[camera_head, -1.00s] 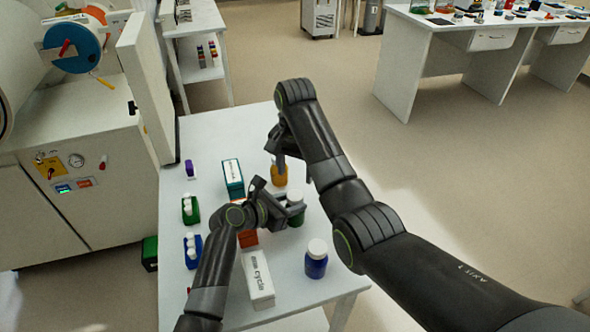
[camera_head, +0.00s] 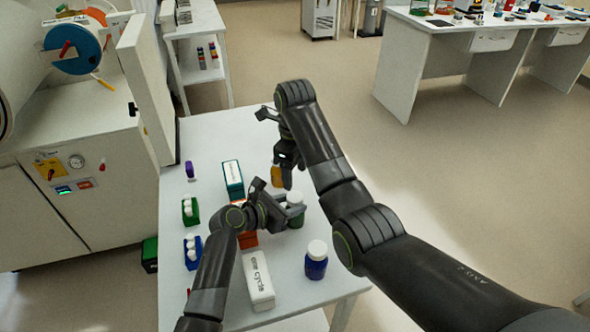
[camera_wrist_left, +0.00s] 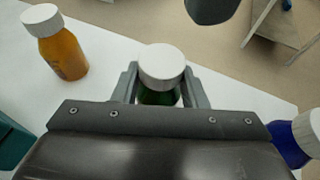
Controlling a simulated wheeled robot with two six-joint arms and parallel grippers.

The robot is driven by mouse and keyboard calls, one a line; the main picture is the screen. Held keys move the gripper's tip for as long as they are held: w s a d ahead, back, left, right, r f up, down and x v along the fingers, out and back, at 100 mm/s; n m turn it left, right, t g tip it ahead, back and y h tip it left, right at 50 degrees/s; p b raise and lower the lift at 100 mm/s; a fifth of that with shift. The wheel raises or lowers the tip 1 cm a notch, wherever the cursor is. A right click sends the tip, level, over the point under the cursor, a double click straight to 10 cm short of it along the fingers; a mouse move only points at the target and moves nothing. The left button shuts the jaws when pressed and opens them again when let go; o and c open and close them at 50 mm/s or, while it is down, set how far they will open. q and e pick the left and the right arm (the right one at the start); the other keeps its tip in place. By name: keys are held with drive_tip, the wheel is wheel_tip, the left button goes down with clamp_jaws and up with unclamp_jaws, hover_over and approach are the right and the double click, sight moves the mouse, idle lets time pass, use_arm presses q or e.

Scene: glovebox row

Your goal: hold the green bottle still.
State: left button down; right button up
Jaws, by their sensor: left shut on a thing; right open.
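The green bottle (camera_head: 296,221) with a white cap stands upright on the white table. My left gripper (camera_head: 289,209) is shut on it from the left. In the left wrist view the green bottle (camera_wrist_left: 159,96) sits between the two fingers of my left gripper (camera_wrist_left: 160,88), cap above them. My right gripper (camera_head: 285,172) is open and points down beside the orange bottle (camera_head: 277,176), partly covering it in the head view. The orange bottle (camera_wrist_left: 64,53) stands apart from the left gripper in the wrist view.
A blue bottle (camera_head: 316,266) stands in front of the green one. Green (camera_head: 190,211) and blue (camera_head: 192,252) racks line the table's left side.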

sight(295, 196)
drive_tip(key=m, duration=0.4)
drive_tip(key=shift+f, duration=4.05)
drive_tip(key=c, duration=1)
drive_tip(key=shift+n, duration=1.6)
drive_tip(key=shift+r, duration=0.1)
drive_tip(key=o, duration=1.1)
